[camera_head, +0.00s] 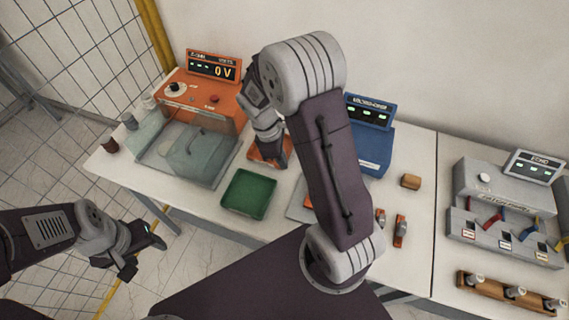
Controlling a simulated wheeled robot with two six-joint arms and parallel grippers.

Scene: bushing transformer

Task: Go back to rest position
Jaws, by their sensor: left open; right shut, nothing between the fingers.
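My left gripper (143,254) is open and empty at the lower left, in front of the white table (105,160) and clear of it, over the floor. My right arm rises across the middle of the head view and bends back down. My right gripper (275,160) points down over the table, between the orange device (195,100) and the blue device (378,140). It is shut, with nothing seen held in it. A small orange piece (258,157) shows directly behind and beneath it; whether they touch cannot be told.
A transparent box (175,150) stands before the orange device. A green tray (248,194) lies in front of my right gripper. A wooden block (410,181) and small orange-handled items (400,230) lie right of my arm. A grey device (500,215) and wooden rack (510,293) stand far right.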

